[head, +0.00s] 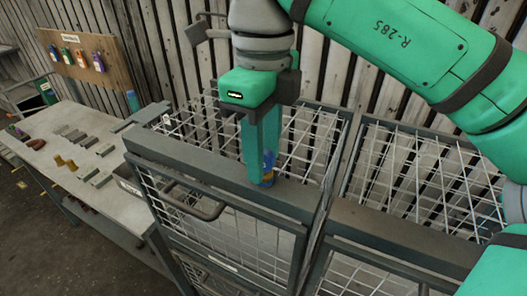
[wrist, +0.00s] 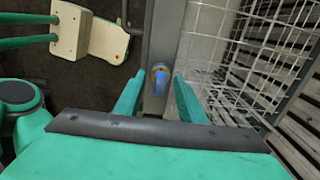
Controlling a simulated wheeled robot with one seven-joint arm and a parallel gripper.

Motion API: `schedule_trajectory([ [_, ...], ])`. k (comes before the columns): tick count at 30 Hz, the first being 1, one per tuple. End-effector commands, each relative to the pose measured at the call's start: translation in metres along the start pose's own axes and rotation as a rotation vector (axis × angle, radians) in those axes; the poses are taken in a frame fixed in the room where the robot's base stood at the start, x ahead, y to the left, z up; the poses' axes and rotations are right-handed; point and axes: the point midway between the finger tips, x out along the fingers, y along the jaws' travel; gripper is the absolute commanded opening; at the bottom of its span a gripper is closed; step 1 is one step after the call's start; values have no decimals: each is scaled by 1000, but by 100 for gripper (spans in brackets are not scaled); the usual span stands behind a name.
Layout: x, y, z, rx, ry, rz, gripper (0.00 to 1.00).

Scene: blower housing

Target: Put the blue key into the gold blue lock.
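A small blue and gold object (head: 268,168) stands on the grey top rail of the wire cage. It also shows in the wrist view (wrist: 160,79), blue with a gold rim. I cannot tell whether it is the blue key, the gold blue lock or both together. My gripper (head: 264,180) points down over the rail, its fingers beside this object. In the wrist view my gripper (wrist: 160,76) has its fingertips apart, one on each side of the object, with small gaps showing. The fingers partly cover the object in the head view.
The grey top rail (head: 205,178) edges the wire-mesh cage, which has a handle (head: 190,204). A second mesh cage (head: 420,180) stands right. At left, a workbench (head: 110,208) carries grey and yellow blocks. A wooden board (head: 95,35) behind it holds several coloured items.

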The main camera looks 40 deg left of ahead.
Motion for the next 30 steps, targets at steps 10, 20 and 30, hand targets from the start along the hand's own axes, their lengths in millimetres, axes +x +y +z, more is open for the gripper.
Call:
schedule_trajectory([
  [10, -48, 0, 1, 1, -1, -2, 36],
  [20, -73, 0, 0, 0, 0, 0, 36],
  [30, -74, 0, 0, -1, 0, 0, 36],
])
